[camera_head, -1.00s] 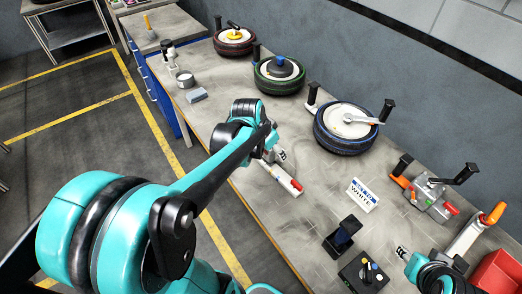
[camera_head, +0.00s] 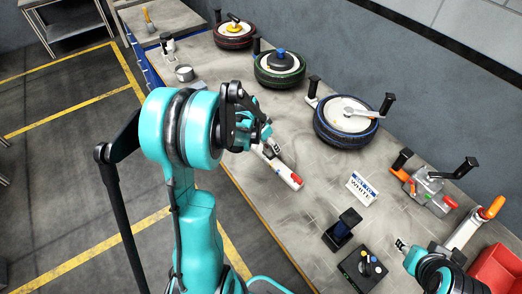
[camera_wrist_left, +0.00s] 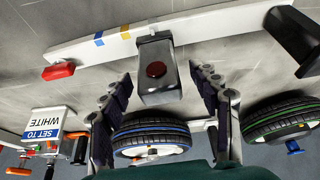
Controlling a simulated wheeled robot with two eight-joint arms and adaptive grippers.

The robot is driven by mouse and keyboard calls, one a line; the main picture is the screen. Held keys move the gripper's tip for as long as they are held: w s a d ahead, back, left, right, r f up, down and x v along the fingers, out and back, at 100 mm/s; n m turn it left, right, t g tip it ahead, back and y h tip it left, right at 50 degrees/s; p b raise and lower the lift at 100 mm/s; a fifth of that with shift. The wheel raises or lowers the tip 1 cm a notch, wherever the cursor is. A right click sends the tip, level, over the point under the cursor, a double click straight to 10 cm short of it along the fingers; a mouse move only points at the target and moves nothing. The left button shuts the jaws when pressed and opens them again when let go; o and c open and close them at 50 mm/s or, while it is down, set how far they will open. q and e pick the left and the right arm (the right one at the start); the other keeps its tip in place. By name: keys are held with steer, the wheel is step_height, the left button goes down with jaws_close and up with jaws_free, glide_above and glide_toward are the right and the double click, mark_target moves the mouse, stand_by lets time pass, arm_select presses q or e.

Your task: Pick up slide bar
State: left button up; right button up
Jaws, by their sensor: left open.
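The slide bar (camera_head: 283,172) is a long white bar with a red end, lying on the table in the head view, partly hidden by my left arm. In the left wrist view the bar (camera_wrist_left: 115,40) crosses the top, with blue and yellow marks, a red tip and a dark grey block (camera_wrist_left: 157,88) with a red button. My left gripper (camera_wrist_left: 161,80) is open, one finger on each side of the block; I cannot tell whether they touch it. Its fingers are mostly hidden in the head view. My right gripper (camera_head: 402,245) is near the black control box; its opening is unclear.
Wheels with blue (camera_head: 346,123), green (camera_head: 279,70) and red (camera_head: 233,36) rims lie along the back. A "SET TO WHITE" sign (camera_head: 362,189), a black stand (camera_head: 342,229), a control box (camera_head: 362,267) and a red bin (camera_head: 498,268) are right of the bar.

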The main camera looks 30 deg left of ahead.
arm_select(q)
jaws_close()
stand_by(0.4)
